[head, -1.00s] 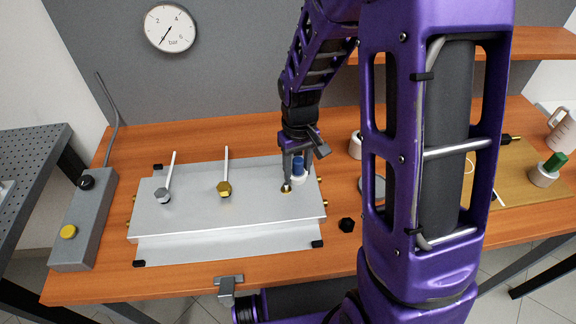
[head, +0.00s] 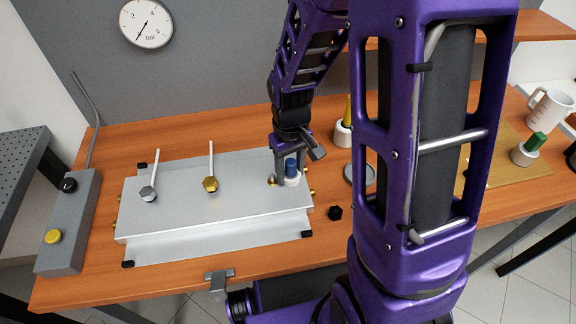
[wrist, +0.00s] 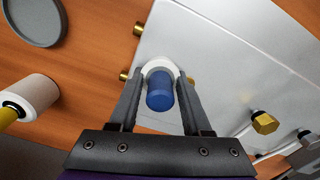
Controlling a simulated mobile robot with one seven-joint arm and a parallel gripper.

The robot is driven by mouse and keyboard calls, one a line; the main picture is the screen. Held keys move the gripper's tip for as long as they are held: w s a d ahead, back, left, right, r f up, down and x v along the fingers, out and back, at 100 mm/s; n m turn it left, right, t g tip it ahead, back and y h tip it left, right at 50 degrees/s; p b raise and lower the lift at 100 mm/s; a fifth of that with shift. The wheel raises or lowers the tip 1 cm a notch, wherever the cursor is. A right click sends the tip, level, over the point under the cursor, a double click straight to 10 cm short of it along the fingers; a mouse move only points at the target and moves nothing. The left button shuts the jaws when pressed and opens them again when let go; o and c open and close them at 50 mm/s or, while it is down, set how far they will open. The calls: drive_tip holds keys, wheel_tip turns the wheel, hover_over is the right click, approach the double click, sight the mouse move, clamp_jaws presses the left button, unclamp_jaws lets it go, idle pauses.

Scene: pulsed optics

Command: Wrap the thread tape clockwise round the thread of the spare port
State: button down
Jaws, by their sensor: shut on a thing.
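My gripper (head: 288,176) is shut on a blue cylinder with a white ring at its lower end, which looks like the thread tape (head: 293,181). In the wrist view the blue part (wrist: 159,92) is between the fingers and the white ring (wrist: 160,66) shows just past the fingertips. A small brass fitting (head: 271,181), probably the spare port, stands on top of the silver plate (head: 225,211), just left of the gripper. In the wrist view a brass bit (wrist: 190,80) shows beside the right finger. Its thread and any tape on it cannot be made out.
A grey control box (head: 67,225) is at left.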

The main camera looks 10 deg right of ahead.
sight(290, 160)
wheel_tip(290, 160, up, 3)
drive_tip(key=shift+f+p, duration=0.1)
drive_tip(key=shift+p, duration=1)
drive_tip(key=shift+r+b, duration=0.35)
drive_tip(key=shift+r, duration=1.3)
drive_tip(key=shift+f, duration=0.1)
drive_tip(key=f+b, duration=0.2)
drive_tip(key=w+f+b, duration=0.1)
drive_tip(key=f, duration=0.1)
drive_tip(key=shift+f+b, duration=0.4)
